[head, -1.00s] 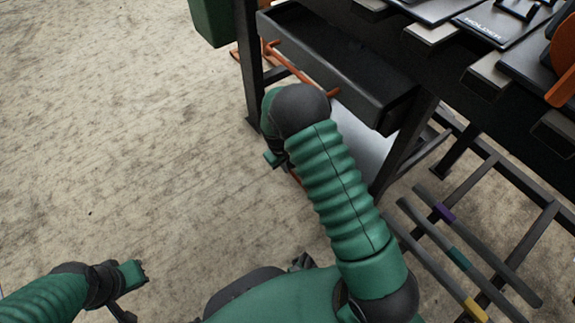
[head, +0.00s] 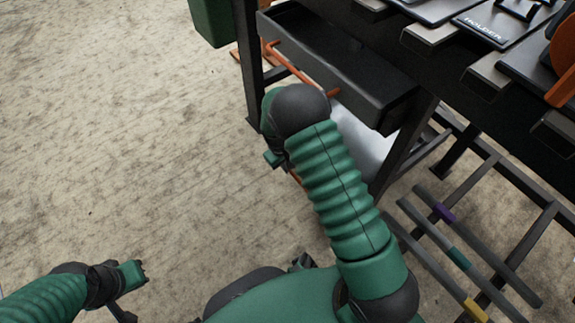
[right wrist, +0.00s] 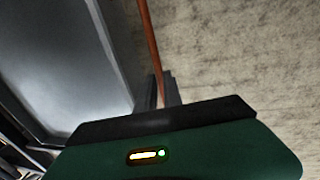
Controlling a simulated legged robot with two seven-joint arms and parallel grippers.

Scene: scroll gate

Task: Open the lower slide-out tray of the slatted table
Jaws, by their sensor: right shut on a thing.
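The slatted table's lower tray (head: 362,140) shows in the head view as a pale grey metal surface under a black upper drawer. In the right wrist view the tray (right wrist: 62,55) fills the left side. Its orange bar handle (right wrist: 150,45) runs down between the fingers of my right gripper (right wrist: 160,90), which is shut on it. In the head view my right arm hides most of that gripper and handle. My left gripper (head: 132,285) is over bare floor at the lower left, away from the table; its jaws are too unclear to read.
The black upper drawer (head: 345,65) with its own orange handle (head: 290,68) sits just above my right forearm. Dark table legs (head: 250,75) stand on either side. A lower rack with several coloured-banded bars (head: 455,245) is at the right. The floor at left is clear.

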